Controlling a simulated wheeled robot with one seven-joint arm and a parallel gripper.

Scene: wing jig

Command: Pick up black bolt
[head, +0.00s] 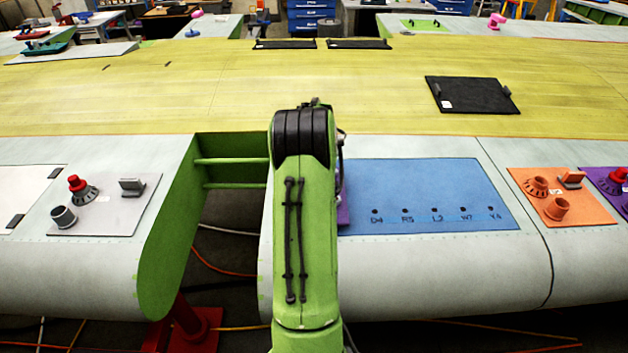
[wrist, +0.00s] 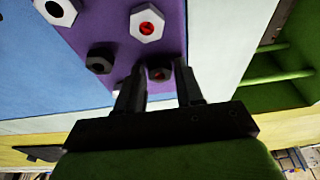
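In the wrist view my gripper (wrist: 157,78) is open over a purple plate (wrist: 110,25), its two dark fingers apart. A dark bolt with a dull red centre (wrist: 158,74) shows between the fingertips; contact with them cannot be told. A black hex bolt (wrist: 99,62) sits to the left of the fingers. A white hex bolt with a red centre (wrist: 147,26) and a white one with a dark centre (wrist: 57,10) lie farther up the picture. Another white piece is partly hidden by the left finger. In the head view my arm hides the gripper and most of the purple plate (head: 344,212).
A blue panel with labelled holes (head: 430,190) lies right of my arm on the wing edge. An orange plate (head: 540,208) with upright fittings stands farther right. A grey plate (head: 110,218) with fittings is at left. An open gap with green rods (head: 232,172) is left of my arm.

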